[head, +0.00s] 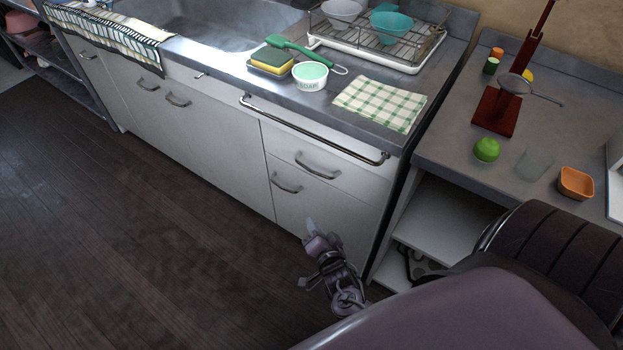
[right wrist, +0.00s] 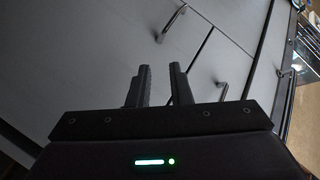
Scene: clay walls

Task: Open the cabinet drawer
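The white cabinet (head: 222,150) stands under the sink counter. Its drawer (head: 345,176) is at the upper right, closed, with a curved metal handle (head: 316,166). Below it is a panel with its own handle (head: 286,183). My right gripper (head: 311,226) is in front of the lower panel, below both handles. In the right wrist view its two fingers (right wrist: 159,72) are apart with nothing between them. One handle (right wrist: 172,24) is beyond the fingers, another (right wrist: 220,90) to their right; neither is touched. My left gripper is not in view.
A long metal rail (head: 310,131) runs along the cabinet above the drawer. A checked cloth (head: 380,103), soap bowl (head: 310,76) and dish rack (head: 375,38) are on the counter. An open shelf unit (head: 440,215) stands at right. The dark wooden floor (head: 120,220) is clear at left.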

